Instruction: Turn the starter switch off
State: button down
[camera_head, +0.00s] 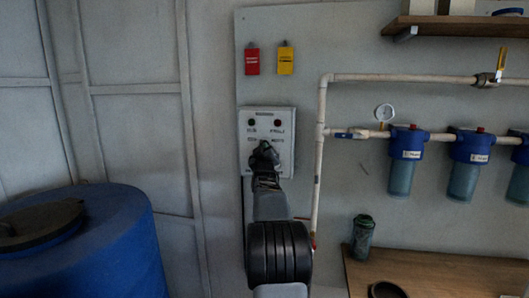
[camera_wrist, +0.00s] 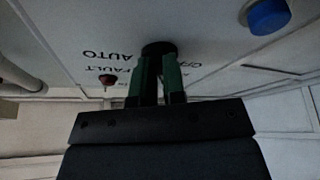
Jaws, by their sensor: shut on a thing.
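The starter switch is a round black knob (camera_wrist: 158,47) on a pale control panel (camera_head: 284,115) fixed to the wall. In the wrist view the panel's lettering is upside down; AUTO and FAULT can be read, and another label to the right is partly hidden. My gripper (camera_wrist: 160,68) has its green fingers closed on the knob from the front. In the head view my gripper (camera_head: 265,152) is against the lower part of the panel and hides the knob. Which way the knob points cannot be told.
A blue button (camera_wrist: 268,16) and a small red lamp (camera_wrist: 108,79) sit near the knob. A white pipe (camera_head: 321,130) runs just right of the panel. Blue filter housings (camera_head: 407,140) hang further right. A blue barrel (camera_head: 115,240) stands at lower left, and a wooden table (camera_head: 440,270) at lower right.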

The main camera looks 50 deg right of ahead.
jog(key=shift+a+r, duration=0.1)
jog(key=shift+r, duration=0.25)
jog(key=c, duration=1.4)
grip_release()
jog(key=shift+w, duration=0.1)
jog(key=shift+c, duration=0.2)
jog(key=shift+o, duration=1.2)
jog(key=shift+f, duration=0.2)
jog(key=shift+f, duration=0.1)
jog(key=b+v, duration=0.4)
jog(key=v, duration=0.9)
jog(key=shift+s+a+b, duration=0.25)
jog(key=shift+b, duration=0.15)
jog(key=shift+f, duration=0.1)
